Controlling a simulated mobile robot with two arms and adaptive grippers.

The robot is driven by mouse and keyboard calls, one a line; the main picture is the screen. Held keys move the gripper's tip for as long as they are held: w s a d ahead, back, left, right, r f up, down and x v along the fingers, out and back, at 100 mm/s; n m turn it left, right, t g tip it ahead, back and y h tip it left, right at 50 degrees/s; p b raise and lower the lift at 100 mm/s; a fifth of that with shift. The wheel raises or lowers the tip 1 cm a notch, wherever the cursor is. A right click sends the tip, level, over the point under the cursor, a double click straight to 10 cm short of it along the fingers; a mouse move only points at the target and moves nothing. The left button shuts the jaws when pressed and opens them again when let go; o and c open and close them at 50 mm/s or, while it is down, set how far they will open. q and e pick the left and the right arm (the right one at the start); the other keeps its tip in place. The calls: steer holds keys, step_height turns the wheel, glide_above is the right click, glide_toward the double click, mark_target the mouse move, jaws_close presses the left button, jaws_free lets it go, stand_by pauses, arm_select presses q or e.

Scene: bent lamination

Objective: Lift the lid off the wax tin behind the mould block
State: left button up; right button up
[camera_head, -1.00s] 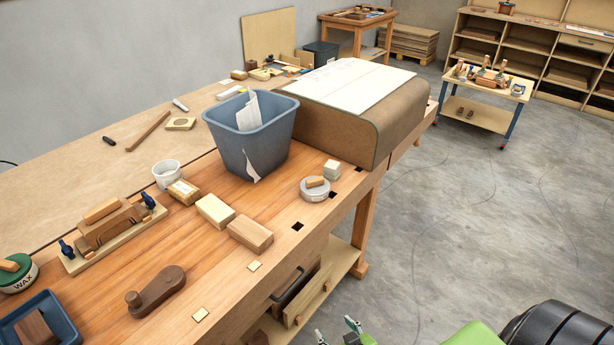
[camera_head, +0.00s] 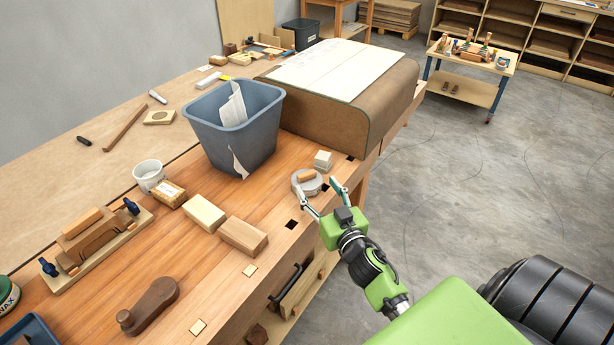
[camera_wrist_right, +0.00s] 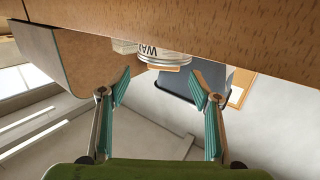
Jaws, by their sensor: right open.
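A round grey tin (camera_head: 308,185) with a wooden handle on its lid stands near the bench's front edge, before the large brown block with a rounded edge (camera_head: 327,120). The tin also shows upside down in the right wrist view (camera_wrist_right: 165,57), with part of the word WAX. The lid is on it. My right gripper (camera_head: 321,190) is open and empty, its fingers pointing at the tin. In the right wrist view the handle lies between and beyond the open fingertips (camera_wrist_right: 161,76). A second tin (camera_head: 7,296), green and marked WAX, is cut off at the left edge. My left gripper is out of view.
Wooden blocks (camera_head: 243,236), a white mug (camera_head: 148,175) and a dark wooden piece (camera_head: 148,306) lie further left. Right of the bench is open floor.

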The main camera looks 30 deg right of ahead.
mark_target(308, 176)
steer(key=shift+x, duration=0.85)
steer(key=shift+w, duration=0.35)
steer(key=x, duration=0.1)
steer(key=p+x, duration=0.1)
steer(key=x, duration=0.2)
steer(key=shift+w+a+r, duration=0.1)
steer(key=shift+a+r, duration=0.15)
steer(key=shift+r, duration=0.05)
steer(key=shift+w+f, duration=0.1)
steer(key=shift+w, duration=0.1)
steer(key=shift+s, duration=0.1)
steer(key=shift+c, duration=1.2)
steer(key=c, duration=0.8)
